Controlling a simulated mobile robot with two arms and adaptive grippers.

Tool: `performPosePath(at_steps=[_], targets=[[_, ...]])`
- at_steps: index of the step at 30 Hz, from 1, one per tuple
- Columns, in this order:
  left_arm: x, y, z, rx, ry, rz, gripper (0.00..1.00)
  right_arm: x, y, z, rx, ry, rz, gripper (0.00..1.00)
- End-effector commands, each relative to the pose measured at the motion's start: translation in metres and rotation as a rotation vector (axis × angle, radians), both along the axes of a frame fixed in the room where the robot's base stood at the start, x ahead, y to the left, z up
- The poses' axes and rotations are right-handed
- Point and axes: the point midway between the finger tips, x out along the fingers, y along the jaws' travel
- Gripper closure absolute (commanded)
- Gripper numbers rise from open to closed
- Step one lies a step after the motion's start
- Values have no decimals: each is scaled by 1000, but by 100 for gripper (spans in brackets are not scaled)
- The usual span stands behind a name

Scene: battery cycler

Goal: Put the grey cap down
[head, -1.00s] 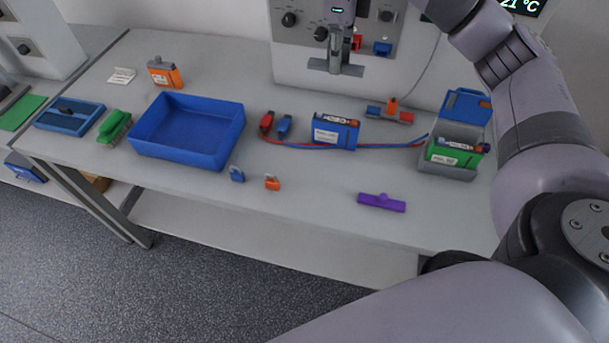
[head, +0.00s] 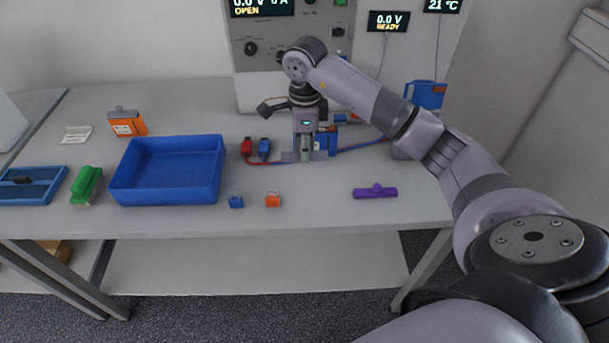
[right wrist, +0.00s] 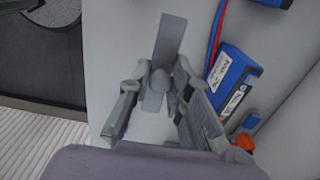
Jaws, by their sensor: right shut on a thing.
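My right gripper (head: 305,152) is shut on the grey cap (head: 288,156), a flat grey bar with a rounded knob. In the right wrist view the cap (right wrist: 168,38) stretches out beyond the fingertips (right wrist: 160,85), its knob between them. The cap is low over the bench, between the red and blue clips and the blue battery; I cannot tell whether it touches the surface. The blue battery (right wrist: 232,78) lies close to the right of my gripper in the wrist view and is partly hidden behind it in the head view. My left gripper is not in view.
A blue tray (head: 168,200) stands left of the red clip (head: 246,147) and blue clip (head: 265,149). A blue cap (head: 236,201), an orange cap (head: 273,200) and a purple cap (head: 375,191) lie near the front edge. Bare bench (head: 320,190) lies between the orange and purple caps.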

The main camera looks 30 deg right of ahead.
Motion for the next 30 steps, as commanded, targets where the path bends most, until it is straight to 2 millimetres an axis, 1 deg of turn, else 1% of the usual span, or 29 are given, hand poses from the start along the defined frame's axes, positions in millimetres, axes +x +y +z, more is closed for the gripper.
performPosePath(at_steps=[1,3,6,14,20,22,30], targets=[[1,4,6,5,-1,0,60,-2,0,-12,1,7,-1,97],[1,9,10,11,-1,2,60,-1,1,-27,1,5,-1,97],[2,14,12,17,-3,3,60,-1,0,-43,1,3,-1,97],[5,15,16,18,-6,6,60,-1,0,-64,2,3,-1,97],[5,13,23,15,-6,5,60,-1,1,-93,2,3,-1,97],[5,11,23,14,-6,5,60,0,0,-97,1,1,-1,97],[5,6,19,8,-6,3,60,0,0,-99,-1,-1,0,97]])
